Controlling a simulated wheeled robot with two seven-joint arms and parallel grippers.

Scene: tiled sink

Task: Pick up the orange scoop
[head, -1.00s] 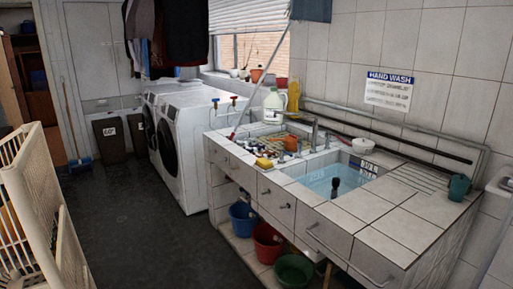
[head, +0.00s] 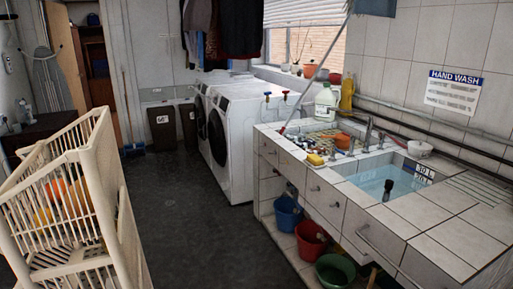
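A small orange object (head: 342,141), which could be the orange scoop, lies among several items at the left basin of the tiled sink counter (head: 430,247). It is too small for me to make out its exact shape. Orange and yellow items (head: 58,200) also show through the slats of the cream basket at the left; I cannot tell what they are. Neither of my grippers is in view.
The cream slatted basket (head: 100,190) stands close at the left. Dark floor (head: 190,235) is clear between it and the counter. Blue (head: 288,213), red (head: 311,238) and green (head: 335,270) buckets sit under the counter. White washing machines (head: 237,150) stand beyond.

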